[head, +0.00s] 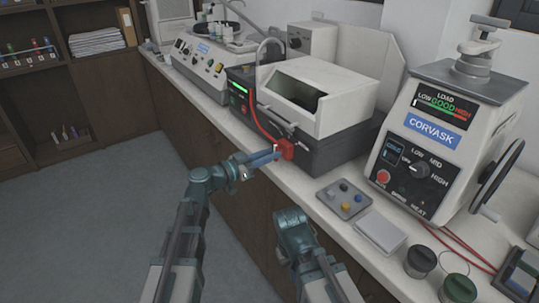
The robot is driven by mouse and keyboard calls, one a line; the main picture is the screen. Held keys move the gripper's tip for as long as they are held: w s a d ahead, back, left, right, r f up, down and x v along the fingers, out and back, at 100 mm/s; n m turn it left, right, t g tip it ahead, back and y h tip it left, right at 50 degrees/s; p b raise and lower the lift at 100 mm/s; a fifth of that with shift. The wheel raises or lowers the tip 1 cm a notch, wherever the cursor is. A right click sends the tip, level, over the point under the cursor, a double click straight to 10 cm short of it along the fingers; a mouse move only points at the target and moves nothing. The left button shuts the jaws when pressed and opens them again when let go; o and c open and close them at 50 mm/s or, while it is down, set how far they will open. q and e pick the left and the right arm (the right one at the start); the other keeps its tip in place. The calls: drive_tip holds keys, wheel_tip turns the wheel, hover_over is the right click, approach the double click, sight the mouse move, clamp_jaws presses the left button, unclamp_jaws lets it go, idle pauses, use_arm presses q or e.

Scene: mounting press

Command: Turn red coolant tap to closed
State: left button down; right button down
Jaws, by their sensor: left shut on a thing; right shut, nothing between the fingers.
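The red coolant tap (287,150) sits at the front lower edge of the dark-based machine with the white hood, at the end of a red hose. My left gripper (275,154) reaches it from the left and is shut on it. The fingers hide part of the tap, and its exact handle angle is too small to tell. My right gripper (292,222) is shut and empty, low in front of the counter, apart from the tap.
The white-hooded machine (320,95) stands behind the tap. Floor (110,220) at left is clear.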

use_arm(q)
drive_tip(key=shift+w+a+f+n, duration=0.1)
drive_tip(key=shift+n, duration=2)
drive_tip(key=shift+w+a+n, duration=0.1)
drive_tip(key=shift+n, duration=2)
drive_tip(key=c, duration=0.8)
unclamp_jaws()
drive_tip(key=shift+o, duration=0.2)
drive_tip(key=shift+s, duration=0.1)
drive_tip(key=v, duration=1.3)
drive_tip(key=shift+s+a, duration=0.2)
drive_tip(key=shift+a, duration=0.1)
